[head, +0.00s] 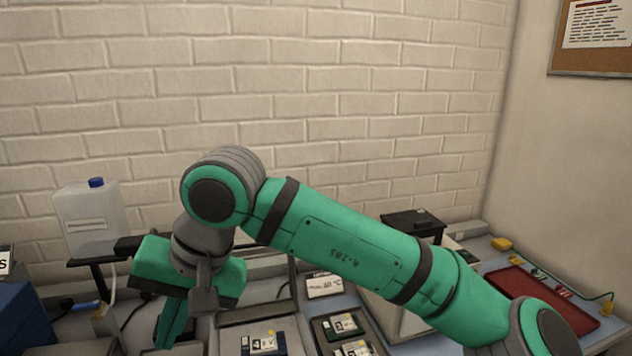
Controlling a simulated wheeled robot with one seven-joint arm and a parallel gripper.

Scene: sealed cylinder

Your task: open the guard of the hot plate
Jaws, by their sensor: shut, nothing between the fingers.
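My gripper (170,328) points down at the lower left, its green fingers shut with nothing between them. Behind and to the right of it is a grey-framed structure (292,290) on the bench, which may be the hot plate's guard. My arm and gripper cover part of it. The hot plate itself is not clearly seen, and I cannot tell how the guard stands or whether the fingers touch it.
A white jug with a blue cap (92,218) stands on a dark stand at left. Labelled modules (345,325) lie at front centre. A red tray (545,300) and a yellow block (501,243) are at right. A brick wall closes the back.

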